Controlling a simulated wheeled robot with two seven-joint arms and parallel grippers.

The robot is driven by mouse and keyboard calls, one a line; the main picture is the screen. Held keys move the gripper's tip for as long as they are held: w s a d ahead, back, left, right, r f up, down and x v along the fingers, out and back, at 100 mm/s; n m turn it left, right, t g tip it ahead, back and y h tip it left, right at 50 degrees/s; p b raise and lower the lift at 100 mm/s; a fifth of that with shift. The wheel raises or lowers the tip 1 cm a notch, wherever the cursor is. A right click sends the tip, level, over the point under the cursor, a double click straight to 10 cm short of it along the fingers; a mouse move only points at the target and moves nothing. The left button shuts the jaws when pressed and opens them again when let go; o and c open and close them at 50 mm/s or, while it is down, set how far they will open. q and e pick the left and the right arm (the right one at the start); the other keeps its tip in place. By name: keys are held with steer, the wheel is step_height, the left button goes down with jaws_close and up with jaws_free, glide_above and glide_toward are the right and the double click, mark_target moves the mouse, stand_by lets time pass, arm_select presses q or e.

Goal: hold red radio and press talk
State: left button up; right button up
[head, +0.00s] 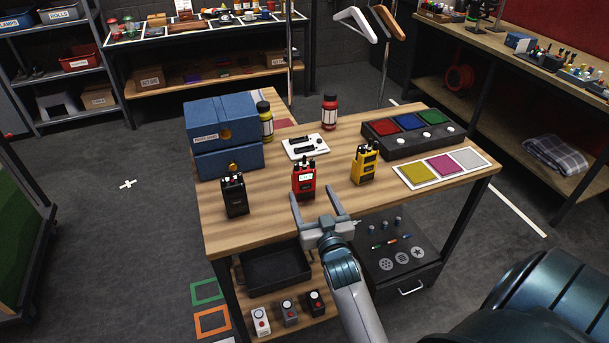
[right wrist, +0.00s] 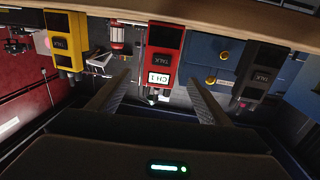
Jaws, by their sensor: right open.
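The red radio (head: 303,182) stands upright near the front edge of the wooden table (head: 330,223), between a black radio (head: 234,196) and a yellow radio (head: 365,163). My right gripper (head: 314,195) is open and empty just in front of the red radio, its fingers pointing at it. In the right wrist view, the picture is upside down; the red radio (right wrist: 163,55) shows a "CH 1" display and a dark TALK button, beyond and between the open fingers (right wrist: 157,95). The fingers do not visibly touch it. My left gripper is not in view.
Blue boxes (head: 222,133), a white panel (head: 305,147), bottles (head: 330,112) and a tray of colour pads (head: 410,130) stand behind the radios. A card with colour squares (head: 442,166) lies at right. A dark bin (head: 275,267) sits on the lower shelf.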

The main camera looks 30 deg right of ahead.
mark_target(306, 181)
arm_select(q)
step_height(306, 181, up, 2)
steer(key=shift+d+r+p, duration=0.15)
steer(key=shift+p, duration=0.85)
arm_select(e)
steer(key=x, duration=0.8)
steer(key=shift+w, duration=0.15)
steer(key=shift+c, duration=0.6)
steer(key=c, duration=1)
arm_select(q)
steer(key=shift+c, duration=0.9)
arm_select(e)
steer(key=shift+c, duration=0.7)
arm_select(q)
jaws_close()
arm_select(e)
steer(key=o, duration=1.3)
steer(key=shift+c, duration=0.2)
